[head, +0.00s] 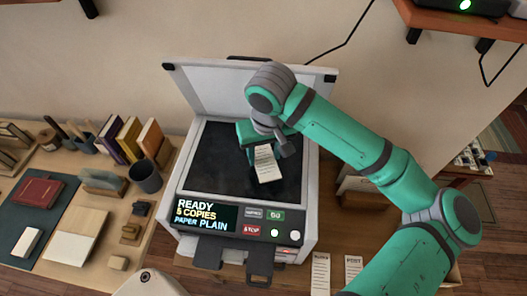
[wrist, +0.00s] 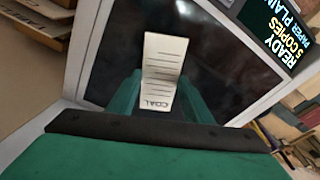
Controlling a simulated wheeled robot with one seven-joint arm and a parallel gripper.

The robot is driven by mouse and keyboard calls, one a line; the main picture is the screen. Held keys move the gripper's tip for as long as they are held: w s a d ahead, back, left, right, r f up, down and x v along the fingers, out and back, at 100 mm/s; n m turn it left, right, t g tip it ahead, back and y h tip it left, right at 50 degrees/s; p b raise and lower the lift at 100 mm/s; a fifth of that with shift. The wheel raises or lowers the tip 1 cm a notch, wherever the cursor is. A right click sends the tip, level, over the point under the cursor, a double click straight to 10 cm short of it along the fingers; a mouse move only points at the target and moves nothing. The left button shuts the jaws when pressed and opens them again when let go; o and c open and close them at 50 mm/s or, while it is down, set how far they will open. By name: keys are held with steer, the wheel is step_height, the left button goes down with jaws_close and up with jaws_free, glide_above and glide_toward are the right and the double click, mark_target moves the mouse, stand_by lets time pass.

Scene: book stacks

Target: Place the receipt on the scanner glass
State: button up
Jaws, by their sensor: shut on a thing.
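The receipt (head: 265,165) is a white printed slip over the dark scanner glass (head: 217,170) of the copier. I cannot tell whether the receipt touches the glass. The copier lid (head: 215,88) is raised at the back.
The copier's front panel (head: 235,220) reads "READY 5 COPIES PAPER PLAIN". Books (head: 130,138), a dark cup (head: 146,176) and desk items stand to the left. Labelled slips (head: 320,272) lie at the front right. The glass around the receipt is clear.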

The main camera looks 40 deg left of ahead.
mark_target(267, 166)
steer(key=shift+w+d+f, duration=0.1)
steer(key=shift+d+f, duration=0.15)
steer(key=shift+a+f, duration=0.1)
steer(key=shift+f, duration=0.1)
steer(key=o, duration=1.2)
steer(key=shift+r, duration=0.1)
steer(key=r, duration=0.3)
steer(key=s+r, duration=0.1)
steer(key=r, duration=0.3)
steer(key=d+r, duration=0.1)
steer(key=r, duration=0.2)
steer(key=shift+s+d+r, duration=0.1)
steer(key=shift+s+r, duration=0.05)
steer(key=shift+r, duration=0.05)
